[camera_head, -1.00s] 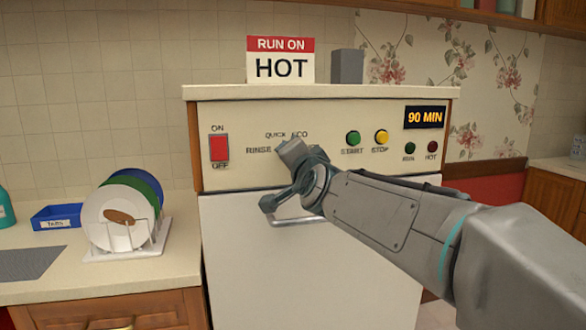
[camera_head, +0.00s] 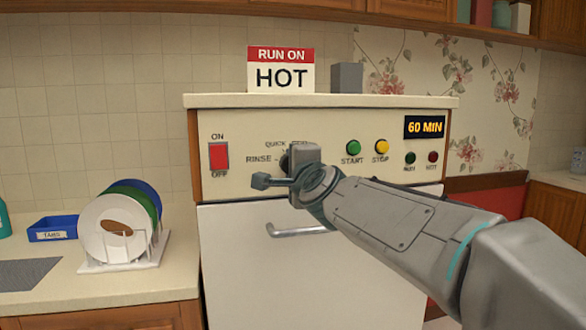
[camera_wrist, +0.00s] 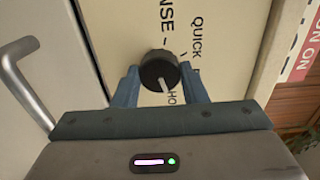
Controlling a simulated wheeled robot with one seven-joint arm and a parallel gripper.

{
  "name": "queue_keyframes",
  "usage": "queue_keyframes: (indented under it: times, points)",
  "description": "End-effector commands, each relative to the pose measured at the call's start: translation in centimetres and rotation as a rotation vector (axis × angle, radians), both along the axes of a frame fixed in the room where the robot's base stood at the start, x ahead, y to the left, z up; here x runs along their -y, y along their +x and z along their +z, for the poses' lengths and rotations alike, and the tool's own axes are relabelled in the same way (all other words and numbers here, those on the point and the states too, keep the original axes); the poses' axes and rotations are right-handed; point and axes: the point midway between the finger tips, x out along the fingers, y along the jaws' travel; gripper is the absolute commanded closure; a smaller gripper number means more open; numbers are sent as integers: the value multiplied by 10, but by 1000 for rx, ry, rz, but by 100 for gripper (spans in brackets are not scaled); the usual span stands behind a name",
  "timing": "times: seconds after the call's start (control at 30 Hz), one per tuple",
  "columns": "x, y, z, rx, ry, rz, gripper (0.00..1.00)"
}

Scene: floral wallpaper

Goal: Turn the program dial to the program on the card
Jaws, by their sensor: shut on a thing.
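The card (camera_head: 281,70) on top of the machine reads "RUN ON HOT". The black program dial (camera_wrist: 160,70) sits between my gripper's blue fingers (camera_wrist: 160,87) in the wrist view, and my gripper is shut on it. Its white pointer line aims down in that view, toward partly hidden letters "HO". "QUICK" and part of "RINSE" show around the dial. In the head view my gripper (camera_head: 290,165) is at the panel (camera_head: 325,130) and covers most of the dial. The yellow display (camera_head: 425,127) reads "60 MIN".
A red ON/OFF switch (camera_head: 219,156) is left of the dial. A green START button (camera_head: 353,147) and yellow STOP button (camera_head: 382,146) are to its right, above my arm. A door handle (camera_head: 295,231) lies below. A plate rack (camera_head: 125,258) stands left.

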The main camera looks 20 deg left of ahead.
Motion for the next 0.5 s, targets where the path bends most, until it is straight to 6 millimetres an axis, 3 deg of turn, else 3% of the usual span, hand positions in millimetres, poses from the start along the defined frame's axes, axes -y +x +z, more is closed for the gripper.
queue_keyframes:
  times: [0.43,0.47,0.5]
  points:
    - [-1,-1,-1,-8,9,3,84]
    - [-1,-1,-1,-8,9,3,53]
    - [-1,-1,-1,-7,8,2,42]
